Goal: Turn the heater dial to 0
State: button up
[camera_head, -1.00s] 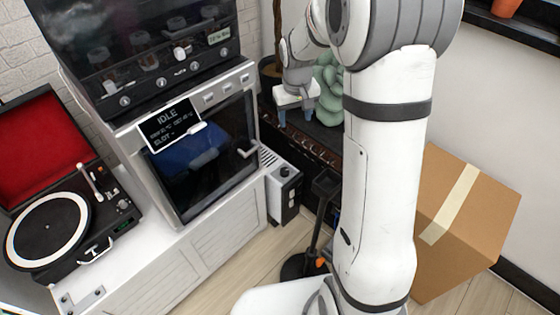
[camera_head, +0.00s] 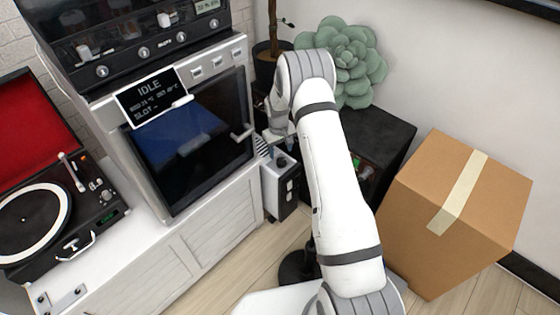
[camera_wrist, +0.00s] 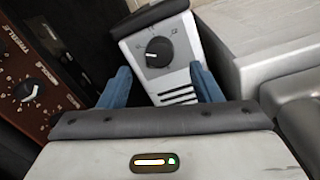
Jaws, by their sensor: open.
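The heater (camera_head: 282,187) is a small white and black box on the floor, right of the white cabinet. The dial's white pointer line points to the left in that view; the marks are too small to read. My gripper (camera_wrist: 163,82) is open and empty, its two blue fingers to either side below the dial, apart from it. In the head view my gripper (camera_head: 279,139) is partly hidden by my arm, just above the heater's top.
A brown amp panel with knobs (camera_wrist: 27,90) lies left in the wrist view. The oven-like machine (camera_head: 190,140) stands left of the heater, its handle close to my gripper. A black cabinet (camera_head: 385,140) and cardboard box (camera_head: 450,210) stand right.

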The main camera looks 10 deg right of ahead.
aim_at(281, 161)
notch_tip(281, 161, down, 6)
jog(key=shift+d+r+b, duration=0.1)
jog(key=shift+d+b, duration=0.05)
jog(key=shift+b, duration=0.3)
jog(key=shift+c, duration=0.4)
jog(key=c, duration=0.9)
